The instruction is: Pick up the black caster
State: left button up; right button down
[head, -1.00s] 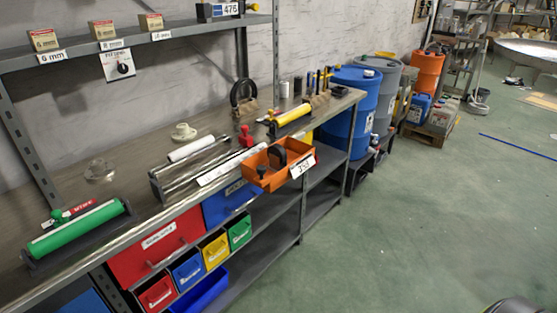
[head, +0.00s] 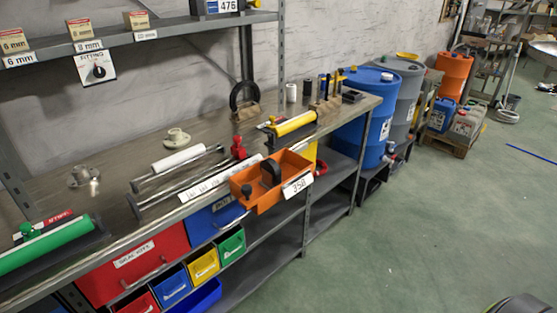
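A black round wheel-like piece (head: 270,173), which looks like the caster, sits in the orange open bin (head: 257,203) at the front edge of the workbench in the head view. A smaller black knob-shaped piece (head: 246,191) is in the left part of the same bin. The lower parts of both are hidden by the bin wall. The bin carries a white label reading about "358". Neither of my grippers is in view.
The metal workbench (head: 130,170) also holds a green roller (head: 45,246), a white roller (head: 178,160), a yellow roller (head: 296,124) and a black ring on a wooden block (head: 245,97). The green floor (head: 430,230) in front is clear.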

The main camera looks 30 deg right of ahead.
aim_at(270, 172)
jog(key=i+l+u, duration=0.1)
jog(key=l, duration=0.5)
jog(key=i+l+u, duration=0.1)
jog(key=l, duration=0.5)
jog(key=i+l+u, duration=0.1)
jog(key=l, duration=0.55)
jog(key=i+l+u, duration=0.1)
jog(key=l, duration=0.5)
